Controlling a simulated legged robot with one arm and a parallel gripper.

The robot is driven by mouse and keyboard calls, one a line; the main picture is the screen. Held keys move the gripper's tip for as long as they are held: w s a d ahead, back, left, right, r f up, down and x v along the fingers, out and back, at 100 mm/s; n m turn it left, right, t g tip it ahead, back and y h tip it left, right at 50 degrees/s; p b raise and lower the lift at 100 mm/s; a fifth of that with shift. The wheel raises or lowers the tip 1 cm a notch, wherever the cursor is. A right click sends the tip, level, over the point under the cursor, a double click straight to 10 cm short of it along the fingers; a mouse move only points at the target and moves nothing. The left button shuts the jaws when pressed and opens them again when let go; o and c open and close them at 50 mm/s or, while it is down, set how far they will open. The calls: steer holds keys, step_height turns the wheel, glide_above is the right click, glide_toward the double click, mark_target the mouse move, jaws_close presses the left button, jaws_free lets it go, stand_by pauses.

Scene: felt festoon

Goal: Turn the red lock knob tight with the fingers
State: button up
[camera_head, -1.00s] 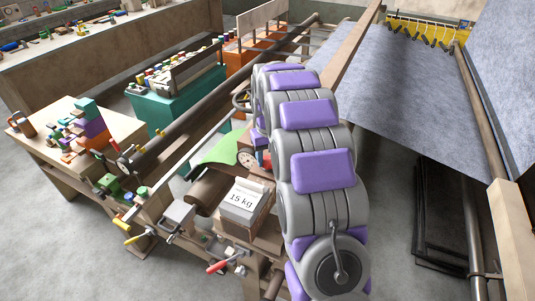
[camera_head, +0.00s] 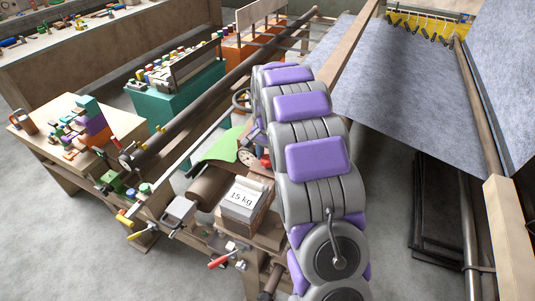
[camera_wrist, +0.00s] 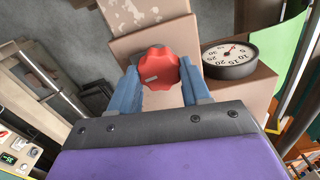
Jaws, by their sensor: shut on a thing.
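The red lock knob (camera_wrist: 159,66), with a scalloped rim and a small pale mark, sits between the two blue fingers of my gripper (camera_wrist: 160,85) in the wrist view. The fingers close on its sides, one on the left and one on the right. The knob stands in front of a light brown block (camera_wrist: 150,38). A round dial gauge (camera_wrist: 229,58) with a white face is just right of the right finger. In the head view the gauge (camera_head: 247,157) shows beside my purple and grey arm, which hides my gripper.
A block marked 15 kg (camera_head: 241,198) stands left of my arm, with a brown roller (camera_head: 207,187) beside it. A red-handled lever (camera_head: 221,262) sticks out below. Grey felt (camera_head: 395,85) hangs at the right. Open floor lies at the lower left.

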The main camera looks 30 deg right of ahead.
mark_target(268, 157)
steer(key=shift+r+m, duration=0.15)
steer(key=shift+m, duration=0.65)
steer(key=o, duration=1.1)
steer(key=shift+c, duration=0.2)
step_height(268, 157, up, 17)
steer(key=shift+p, duration=0.4)
steer(key=shift+w, duration=0.1)
